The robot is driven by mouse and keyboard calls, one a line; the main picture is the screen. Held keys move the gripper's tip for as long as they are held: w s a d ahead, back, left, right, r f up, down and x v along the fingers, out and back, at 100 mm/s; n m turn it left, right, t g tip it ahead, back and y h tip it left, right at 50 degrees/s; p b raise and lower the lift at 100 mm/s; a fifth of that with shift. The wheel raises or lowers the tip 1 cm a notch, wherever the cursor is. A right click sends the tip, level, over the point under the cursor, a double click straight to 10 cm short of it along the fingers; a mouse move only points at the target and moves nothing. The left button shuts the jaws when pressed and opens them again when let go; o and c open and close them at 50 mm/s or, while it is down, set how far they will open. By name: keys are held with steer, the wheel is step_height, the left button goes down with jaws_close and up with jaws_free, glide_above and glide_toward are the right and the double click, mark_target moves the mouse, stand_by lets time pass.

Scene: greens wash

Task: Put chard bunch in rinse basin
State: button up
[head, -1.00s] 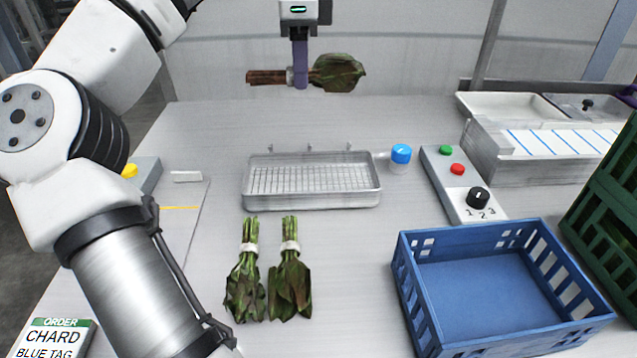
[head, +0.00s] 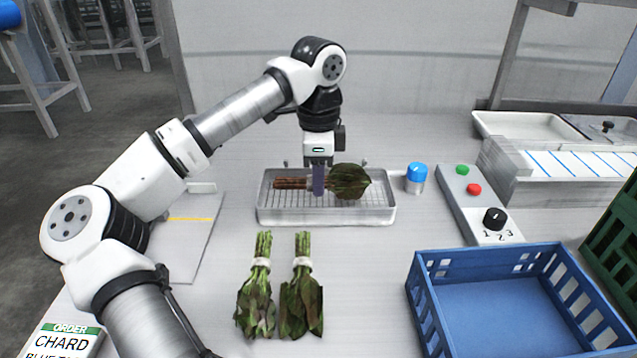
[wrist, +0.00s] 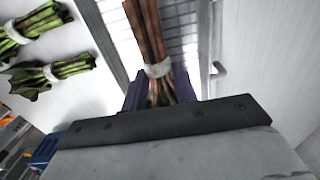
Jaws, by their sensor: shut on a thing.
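A chard bunch (head: 347,182) with brown-red stems and dark leaves is held by my gripper (head: 318,190), which is shut on it near its pale band. In the wrist view the bunch's stems (wrist: 146,35) rise from between my purple fingers (wrist: 158,92). The bunch lies across over the basin, stems left and leaves right. Whether it touches the grid cannot be told.
Two green-stemmed bunches (head: 256,290) (head: 302,290) lie in front of the basin. A blue-capped container (head: 416,178) and a control panel (head: 478,205) stand right of it. A blue crate (head: 440,325) is at front right, an order card (head: 65,340) at front left.

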steer(key=shift+f, duration=1.05)
steer(key=shift+f, duration=0.25)
steer(key=o, duration=1)
steer(key=shift+r, duration=0.1)
step_height(320, 180, up, 12)
steer(key=shift+r, duration=0.2)
